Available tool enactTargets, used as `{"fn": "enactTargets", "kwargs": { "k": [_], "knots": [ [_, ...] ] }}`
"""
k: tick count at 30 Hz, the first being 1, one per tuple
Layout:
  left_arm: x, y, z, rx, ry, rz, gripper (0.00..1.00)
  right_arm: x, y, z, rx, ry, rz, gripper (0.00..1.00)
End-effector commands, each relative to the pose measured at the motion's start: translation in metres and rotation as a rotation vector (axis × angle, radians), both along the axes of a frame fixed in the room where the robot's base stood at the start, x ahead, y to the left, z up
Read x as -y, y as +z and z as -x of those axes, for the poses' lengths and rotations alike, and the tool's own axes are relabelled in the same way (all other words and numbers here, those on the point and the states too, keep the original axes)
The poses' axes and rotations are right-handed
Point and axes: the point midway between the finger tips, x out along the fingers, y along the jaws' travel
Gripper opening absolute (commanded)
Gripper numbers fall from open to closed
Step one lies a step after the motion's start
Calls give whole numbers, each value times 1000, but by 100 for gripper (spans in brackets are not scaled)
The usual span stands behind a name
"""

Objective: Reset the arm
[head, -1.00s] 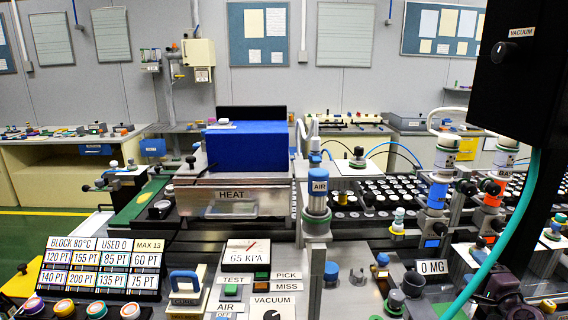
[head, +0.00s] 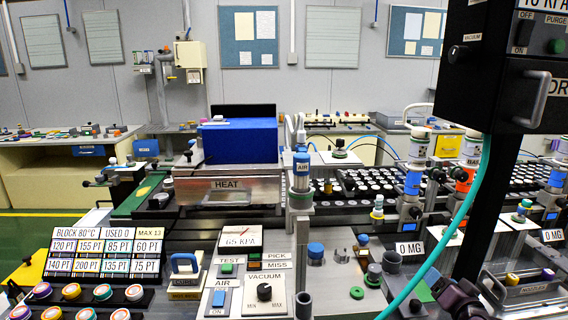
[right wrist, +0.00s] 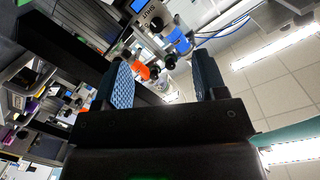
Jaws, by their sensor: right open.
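My right gripper (right wrist: 162,48) shows large in the right wrist view. Its two dark fingers with textured blue pads stand wide apart, with nothing between them. Behind them are blurred bench parts, an orange band and a bright tiled ceiling with lamps, so the wrist is turned upward. In the head view I cannot clearly make out the right gripper among the dark parts at lower right. My left gripper does not show in either view.
A black control box (head: 510,85) on a post stands close at right, with a teal hose (head: 463,215) hanging from it.

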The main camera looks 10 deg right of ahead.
Motion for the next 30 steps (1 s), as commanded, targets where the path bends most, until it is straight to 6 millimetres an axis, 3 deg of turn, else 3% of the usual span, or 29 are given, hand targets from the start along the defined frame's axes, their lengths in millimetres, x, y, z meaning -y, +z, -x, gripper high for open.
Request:
{"fn": "enactTargets", "kwargs": {
  "k": [5,9,15,18,21,30],
  "knots": [
    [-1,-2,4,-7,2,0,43,-68,-57,44,-156,96,390,65],
    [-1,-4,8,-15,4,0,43,-124,-101,95,-257,191,612,65],
    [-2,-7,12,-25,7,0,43,-185,-148,171,-365,299,674,65],
    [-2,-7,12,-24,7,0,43,-198,-165,200,-411,325,640,65],
    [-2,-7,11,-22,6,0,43,-198,-176,217,-446,328,625,65],
    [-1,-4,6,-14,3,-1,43,-196,-181,225,-463,327,620,65]
  ]
}}
